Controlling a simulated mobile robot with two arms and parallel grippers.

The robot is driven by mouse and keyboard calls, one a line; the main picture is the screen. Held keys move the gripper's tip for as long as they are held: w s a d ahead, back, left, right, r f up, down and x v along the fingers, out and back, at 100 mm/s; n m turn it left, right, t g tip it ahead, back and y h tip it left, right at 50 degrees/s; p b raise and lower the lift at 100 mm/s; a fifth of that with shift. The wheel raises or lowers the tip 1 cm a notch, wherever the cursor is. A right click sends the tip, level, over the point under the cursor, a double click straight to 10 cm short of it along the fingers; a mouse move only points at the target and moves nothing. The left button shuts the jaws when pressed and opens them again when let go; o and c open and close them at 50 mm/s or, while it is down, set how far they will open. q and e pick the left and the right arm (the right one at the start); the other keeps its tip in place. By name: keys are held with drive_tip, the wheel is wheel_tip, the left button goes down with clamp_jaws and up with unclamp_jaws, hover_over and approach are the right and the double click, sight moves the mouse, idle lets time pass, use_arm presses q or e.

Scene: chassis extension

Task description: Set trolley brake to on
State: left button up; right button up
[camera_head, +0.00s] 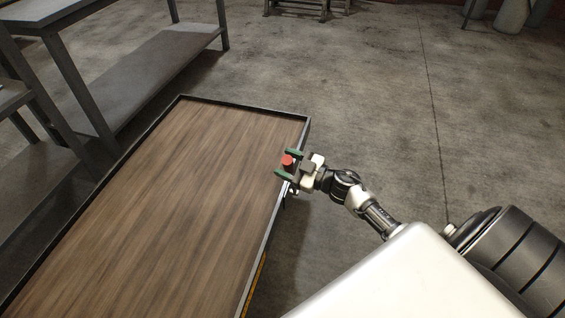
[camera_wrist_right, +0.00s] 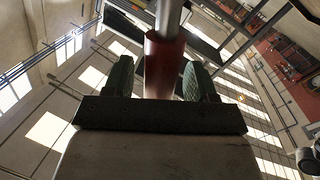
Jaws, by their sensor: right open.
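The trolley (camera_head: 170,200) has a wood-grain deck with a dark raised rim and fills the left and middle of the head view. A red grip (camera_head: 288,161) stands at its right edge, near the far corner; I take it for the brake lever. My right gripper (camera_head: 285,163) is open, with its green fingers on either side of the red grip. In the right wrist view the red grip (camera_wrist_right: 163,68) on a grey rod stands between the two fingers (camera_wrist_right: 157,80), with a gap showing at the right finger. My left gripper is not in view.
A grey metal workbench with a lower shelf (camera_head: 140,75) stands along the trolley's left side. Open concrete floor (camera_head: 400,90) lies beyond and right of the trolley. The deck is bare.

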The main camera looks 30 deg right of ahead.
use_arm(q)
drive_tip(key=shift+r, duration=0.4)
use_arm(e)
drive_tip(key=shift+x, duration=0.8)
drive_tip(key=shift+d, duration=0.1)
clamp_jaws()
